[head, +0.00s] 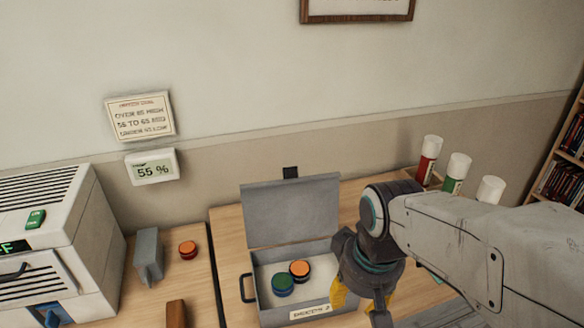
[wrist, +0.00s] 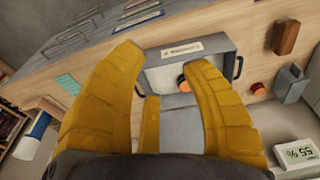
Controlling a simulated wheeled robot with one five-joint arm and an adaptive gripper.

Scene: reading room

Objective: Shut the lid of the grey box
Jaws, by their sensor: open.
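The grey box (head: 323,300) sits on the wooden table with its lid (head: 290,212) raised, standing roughly upright at the back. Inside lie a green-and-blue disc (head: 283,284) and an orange-topped disc (head: 300,269). My gripper (head: 358,305) is at the box's right side, yellow fingers apart and pointing down, hiding the right part of the box. In the wrist view my gripper (wrist: 165,60) is open and empty. The box (wrist: 214,46) shows upside down beyond and between its fingers, with the orange disc (wrist: 183,83) partly hidden.
Left of the box are a red button-like disc (head: 188,249), a grey block (head: 148,256), a brown block (head: 176,313) and a white machine (head: 48,240). Red, green and white-capped tubes (head: 429,160) stand in a holder at the back right. A wall display (head: 152,167) hangs behind.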

